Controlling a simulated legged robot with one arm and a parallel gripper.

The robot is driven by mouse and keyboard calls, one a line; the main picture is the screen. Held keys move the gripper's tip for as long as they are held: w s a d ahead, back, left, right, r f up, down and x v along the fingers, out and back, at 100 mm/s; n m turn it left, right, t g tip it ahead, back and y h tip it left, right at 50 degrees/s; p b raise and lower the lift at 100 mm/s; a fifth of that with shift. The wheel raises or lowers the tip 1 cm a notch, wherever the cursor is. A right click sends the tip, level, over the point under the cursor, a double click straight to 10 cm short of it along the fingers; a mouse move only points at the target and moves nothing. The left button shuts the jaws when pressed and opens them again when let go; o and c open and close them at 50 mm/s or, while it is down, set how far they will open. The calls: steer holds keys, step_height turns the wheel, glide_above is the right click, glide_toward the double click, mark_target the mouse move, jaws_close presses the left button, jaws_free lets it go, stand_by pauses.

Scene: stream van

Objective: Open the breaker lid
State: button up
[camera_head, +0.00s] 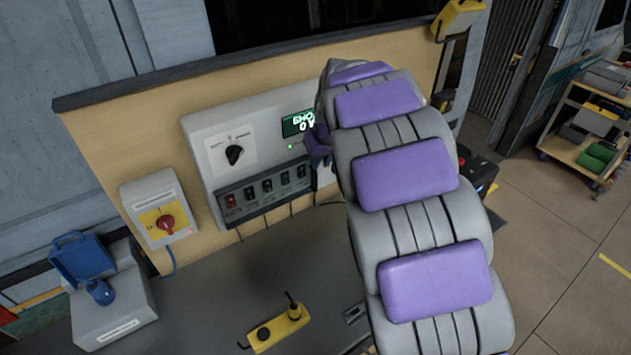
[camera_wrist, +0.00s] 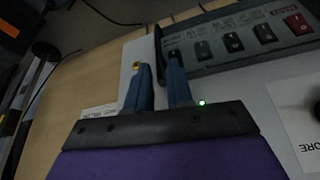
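The breaker strip (camera_head: 265,190), a dark housing with a red switch and several black ones, sits low on the grey wall panel. It also shows in the wrist view (camera_wrist: 240,40), at top right. I cannot tell a separate lid from the housing, nor whether one is open. My gripper (camera_wrist: 160,72) shows two blue fingers with a narrow gap and nothing visible between them. The fingertips appear beside the housing's left end in the wrist view; contact is unclear. In the head view my arm hides most of the gripper, by the strip's right end.
The grey panel (camera_head: 215,130) carries a black rotary knob (camera_head: 234,155) and a green display (camera_head: 297,124). A red-and-yellow switch box (camera_head: 158,208) is at left. A blue-lidded unit (camera_head: 115,310) and a yellow device (camera_head: 278,328) stand on the counter below.

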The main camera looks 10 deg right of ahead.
mark_target(316, 188)
steer(key=x, duration=0.3)
steer(key=b+x, duration=0.1)
steer(key=x, duration=0.7)
steer(key=shift+d+f+b, duration=0.25)
steer(key=shift+d+b, duration=0.05)
steer(key=shift+b, duration=0.05)
steer(key=shift+w+a+f, duration=0.2)
steer(key=shift+w+f, duration=0.05)
steer(key=shift+s+a+r, duration=0.1)
steer(key=shift+a, duration=0.1)
steer(key=shift+d, duration=0.15)
steer(key=shift+c, duration=0.2)
steer(key=shift+c, duration=0.8)
jaws_close()
